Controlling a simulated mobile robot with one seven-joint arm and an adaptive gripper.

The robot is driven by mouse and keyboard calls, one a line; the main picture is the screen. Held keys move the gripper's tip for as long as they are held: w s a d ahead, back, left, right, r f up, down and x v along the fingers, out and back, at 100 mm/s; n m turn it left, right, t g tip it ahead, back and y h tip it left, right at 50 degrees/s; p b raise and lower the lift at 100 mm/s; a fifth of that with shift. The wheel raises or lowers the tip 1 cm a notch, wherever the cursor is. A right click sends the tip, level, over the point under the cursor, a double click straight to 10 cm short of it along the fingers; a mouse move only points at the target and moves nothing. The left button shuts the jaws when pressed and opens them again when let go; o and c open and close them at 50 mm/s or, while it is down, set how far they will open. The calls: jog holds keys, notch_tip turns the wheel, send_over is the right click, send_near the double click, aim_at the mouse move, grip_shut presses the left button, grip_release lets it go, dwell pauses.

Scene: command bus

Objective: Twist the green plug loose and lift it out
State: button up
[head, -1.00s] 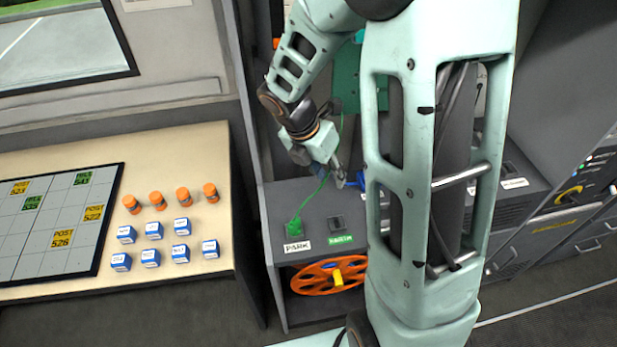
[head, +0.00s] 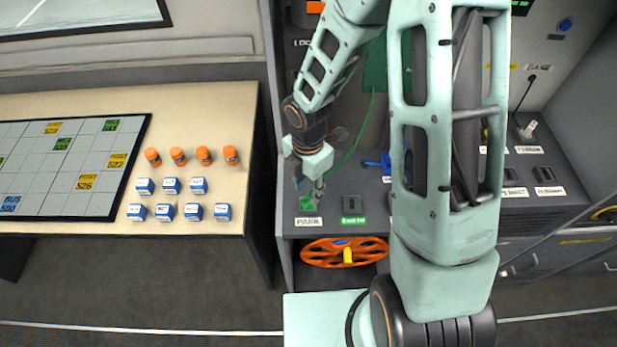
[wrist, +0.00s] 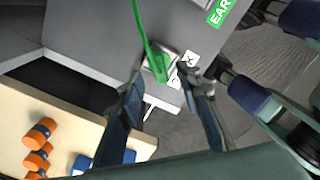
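The green plug (head: 306,203) sits in the socket behind the PARK label (head: 308,221) on the grey bench top. Its green cord rises from it to the upper right. The wrist view shows the plug (wrist: 158,66) upright in its socket plate, with the cord going up out of frame. My gripper (wrist: 163,86) is open and empty, its two dark fingers apart, pointing toward the plug. In the head view my gripper (head: 316,191) is just above the plug and partly covers it. I cannot tell whether the fingers touch the plug.
An empty socket (head: 351,204) stands behind the EARTH label (head: 353,220). A blue object (head: 378,164) lies farther back. An orange reel (head: 322,252) sits under the bench top.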

aim_at(308, 196)
jog(key=shift+f, duration=2.05)
grip_shut()
